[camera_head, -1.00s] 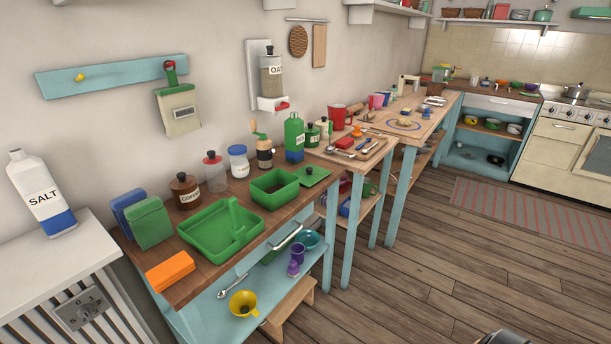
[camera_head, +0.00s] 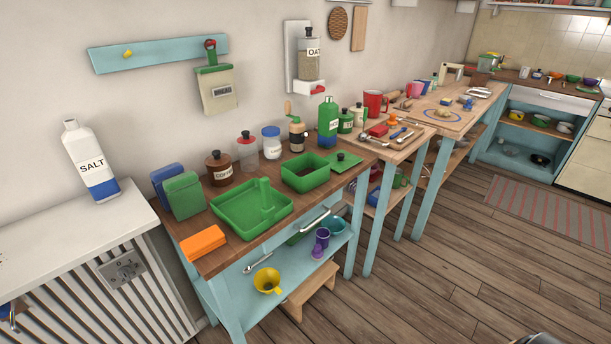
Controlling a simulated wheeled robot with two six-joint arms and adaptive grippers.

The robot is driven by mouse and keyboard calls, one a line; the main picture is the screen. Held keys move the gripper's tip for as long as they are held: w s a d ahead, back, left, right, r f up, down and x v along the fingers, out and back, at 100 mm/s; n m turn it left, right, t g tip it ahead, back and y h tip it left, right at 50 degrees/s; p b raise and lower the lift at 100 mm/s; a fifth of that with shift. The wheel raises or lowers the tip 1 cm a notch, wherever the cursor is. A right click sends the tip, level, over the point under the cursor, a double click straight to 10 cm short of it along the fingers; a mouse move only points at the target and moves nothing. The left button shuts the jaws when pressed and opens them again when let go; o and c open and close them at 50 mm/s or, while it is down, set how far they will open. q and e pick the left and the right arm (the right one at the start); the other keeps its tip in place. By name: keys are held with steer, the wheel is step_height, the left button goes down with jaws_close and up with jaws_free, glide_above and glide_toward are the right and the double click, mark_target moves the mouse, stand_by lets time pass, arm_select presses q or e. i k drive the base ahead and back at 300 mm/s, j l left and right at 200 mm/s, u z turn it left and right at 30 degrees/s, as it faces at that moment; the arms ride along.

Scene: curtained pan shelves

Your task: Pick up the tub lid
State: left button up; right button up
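The tub lid (camera_head: 352,169) is a flat green square with a small black knob on top. It lies on the wooden counter just right of the open green tub (camera_head: 306,178), close to its side.
A green tray (camera_head: 234,222), an orange block (camera_head: 203,242) and jars crowd the wooden counter (camera_head: 213,262). A green bottle (camera_head: 328,121) stands behind the lid. A board with utensils (camera_head: 390,135) lies to the right. Open floor (camera_head: 440,255) lies in front.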

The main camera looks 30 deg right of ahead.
mark_target(341, 159)
steer(key=i+l, duration=0.3)
steer(key=l, duration=0.2)
steer(key=i+l, duration=0.3)
steer(key=l, duration=0.15)
steer(key=i+l, duration=0.35)
steer(key=l, duration=0.15)
